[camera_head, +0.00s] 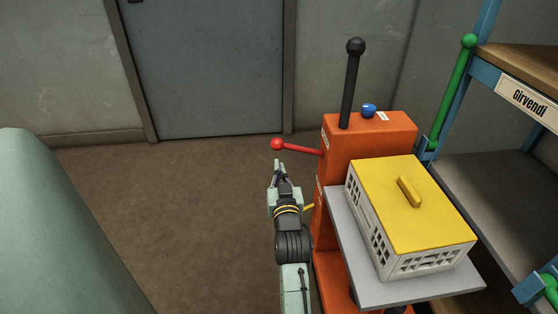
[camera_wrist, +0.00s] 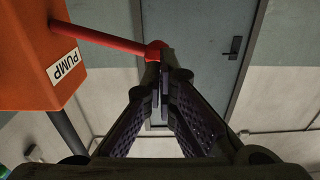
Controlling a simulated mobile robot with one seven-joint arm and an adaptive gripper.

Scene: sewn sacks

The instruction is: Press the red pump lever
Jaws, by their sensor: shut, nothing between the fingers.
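The red pump lever (camera_head: 300,147) sticks out to the left from the side of an orange column and ends in a red ball. In the wrist view the lever (camera_wrist: 105,39) comes out of the orange housing beside a label reading PUMP (camera_wrist: 64,66). My gripper (camera_head: 280,166) is shut and empty, just below the red ball in the head view. In the wrist view its fingertips (camera_wrist: 159,68) appear right at the ball end. I cannot tell whether they touch it. The lever looks nearly level, with a slight rise toward the ball in the head view.
The orange column (camera_head: 368,136) carries a black upright lever (camera_head: 350,88) and a blue knob (camera_head: 369,109). A grey platform (camera_head: 345,237) holds a white crate with a yellow lid (camera_head: 390,190). Shelving (camera_head: 500,170) stands at right. Floor left of my arm is clear.

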